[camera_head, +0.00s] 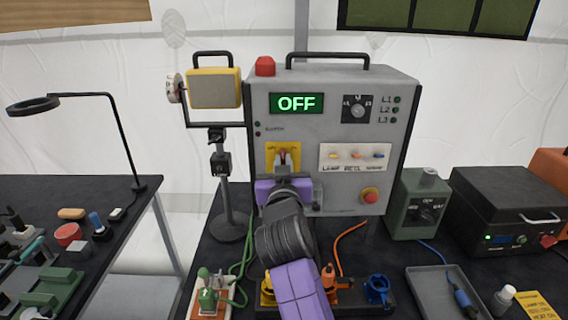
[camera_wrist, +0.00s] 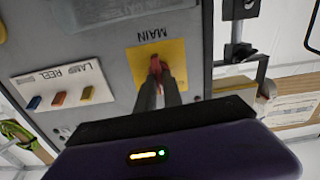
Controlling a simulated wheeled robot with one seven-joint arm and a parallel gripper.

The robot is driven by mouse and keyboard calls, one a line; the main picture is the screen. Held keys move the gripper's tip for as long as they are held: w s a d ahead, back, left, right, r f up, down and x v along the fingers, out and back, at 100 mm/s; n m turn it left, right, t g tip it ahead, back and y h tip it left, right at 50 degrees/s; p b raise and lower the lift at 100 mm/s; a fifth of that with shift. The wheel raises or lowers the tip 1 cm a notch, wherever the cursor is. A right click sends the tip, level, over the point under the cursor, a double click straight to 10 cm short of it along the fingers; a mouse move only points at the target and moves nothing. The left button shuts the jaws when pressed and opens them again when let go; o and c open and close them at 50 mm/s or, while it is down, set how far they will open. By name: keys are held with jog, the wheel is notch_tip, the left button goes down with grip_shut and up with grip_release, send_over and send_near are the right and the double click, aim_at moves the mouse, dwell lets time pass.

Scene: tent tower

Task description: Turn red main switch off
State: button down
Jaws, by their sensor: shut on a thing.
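The red main switch (camera_wrist: 155,66) sits on a yellow plate (camera_wrist: 167,55) marked MAIN, on the front of a grey control box (camera_head: 335,196). In the head view the switch (camera_head: 283,154) shows just above my gripper (camera_head: 284,163). In the wrist view both fingers of my gripper (camera_wrist: 158,84) are closed on the red handle. The display (camera_head: 297,103) on the box reads OFF in green. The fingers hide part of the handle, and its exact angle is hard to tell.
A plate with several small levers (camera_head: 355,157) is right of the switch, with a red knob (camera_head: 369,195) below. A lamp on a stand (camera_head: 213,88) is left of the box.

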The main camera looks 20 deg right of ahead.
jog(key=n+p, duration=0.1)
jog(key=n, duration=0.3)
jog(key=shift+a+n, duration=0.1)
jog(key=shift+n, duration=0.2)
jog(key=shift+w+a+f+n+p, duration=0.1)
jog(key=shift+n+p, duration=0.25)
jog(key=shift+n, duration=0.55)
jog(key=shift+a+n+p, duration=0.1)
jog(key=shift+n+p, duration=0.2)
jog(key=shift+n, duration=0.6)
jog(key=c, duration=1.5)
grip_release()
jog(key=b+v, duration=0.2)
jog(key=v, duration=0.5)
jog(key=shift+s, duration=0.4)
